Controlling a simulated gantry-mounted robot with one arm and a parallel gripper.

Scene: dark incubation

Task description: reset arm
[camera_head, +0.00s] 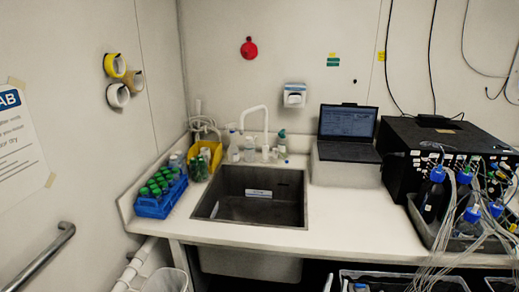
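My gripper and arm do not show in the head camera view. The task names no object. The view shows a white lab bench (348,231) with a dark sink (246,210) set into it and a white faucet (254,117) behind the sink.
A blue rack (152,207) of green-capped tubes and a yellow bin (213,148) stand left of the sink. A laptop (347,123), a black instrument (437,138) and blue-capped bottles (432,195) with tubing crowd the right. The front middle of the bench is clear. A metal rail (45,256) is at lower left.

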